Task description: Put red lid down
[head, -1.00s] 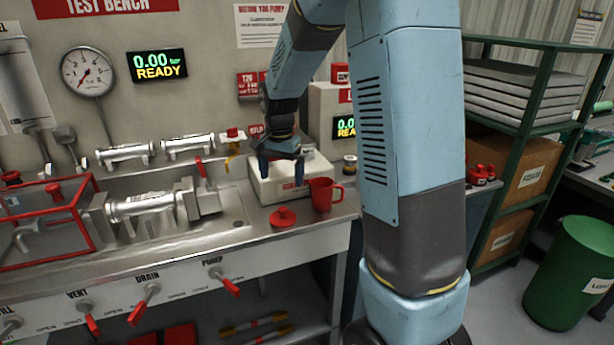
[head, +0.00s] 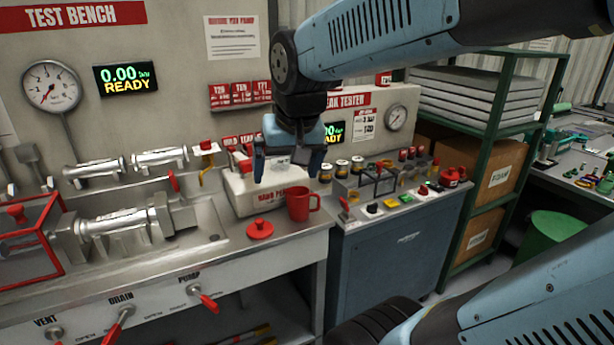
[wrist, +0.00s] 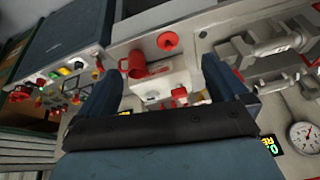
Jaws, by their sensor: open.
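The red lid (head: 260,229) lies flat on the metal bench top near the front edge, knob upward. It also shows in the wrist view (wrist: 167,41), beyond the space between the fingers. A red mug (head: 300,204) stands upright just right of the lid, apart from it; the wrist view shows it too (wrist: 133,64). My gripper (head: 289,174) is open and empty, hanging above and behind the mug, in front of the white hand pump box (head: 245,200). In the wrist view its two dark blue fingers (wrist: 160,90) are spread wide apart.
The metal fixture (head: 125,222) and a red-framed guard (head: 30,240) fill the bench to the left. A blue leak tester cabinet (head: 400,250) with buttons and switches stands right of the mug. Red valve levers (head: 209,302) stick out from the bench front.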

